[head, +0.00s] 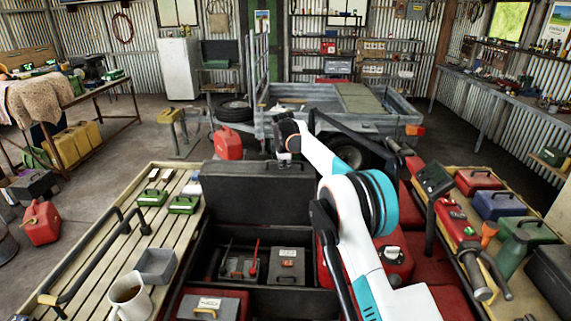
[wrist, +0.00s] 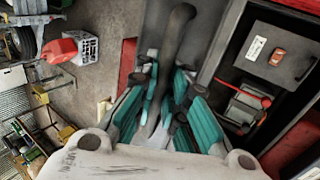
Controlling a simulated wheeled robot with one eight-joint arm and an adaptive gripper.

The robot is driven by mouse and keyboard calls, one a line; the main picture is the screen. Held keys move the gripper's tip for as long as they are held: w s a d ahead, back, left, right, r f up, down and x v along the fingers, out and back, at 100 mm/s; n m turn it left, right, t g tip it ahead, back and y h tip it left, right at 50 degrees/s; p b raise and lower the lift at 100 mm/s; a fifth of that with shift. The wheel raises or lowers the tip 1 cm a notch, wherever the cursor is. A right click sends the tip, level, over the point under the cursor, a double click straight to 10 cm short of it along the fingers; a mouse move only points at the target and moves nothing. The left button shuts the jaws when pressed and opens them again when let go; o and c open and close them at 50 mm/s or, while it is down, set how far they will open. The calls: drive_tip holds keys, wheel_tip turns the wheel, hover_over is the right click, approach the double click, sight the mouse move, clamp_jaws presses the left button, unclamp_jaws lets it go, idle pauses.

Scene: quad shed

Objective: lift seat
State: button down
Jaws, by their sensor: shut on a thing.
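The black seat (head: 258,192) stands raised, about upright, behind an open storage compartment (head: 213,245) in the head view. My gripper (head: 287,152) is at the seat's top edge, right of its middle. In the wrist view, my gripper (wrist: 160,95) has its teal fingers closed around a dark, curved strap or grip (wrist: 174,38) at the seat. The fingers hide where it joins the seat. The compartment holds a grey box (head: 287,266) with a label and a small tray of tools (head: 238,262).
A slatted rack (head: 95,265) on the left carries a mug (head: 128,297), a grey tray (head: 155,266) and green boxes. Several boxes and tools lie on the right rack. A trailer (head: 345,105) stands ahead. Open floor lies left of the rack.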

drive_tip(key=shift+r, duration=0.1)
drive_tip(key=c, duration=2)
unclamp_jaws()
drive_tip(key=shift+o, duration=0.3)
drive_tip(key=shift+s, duration=0.1)
drive_tip(key=v, duration=1.2)
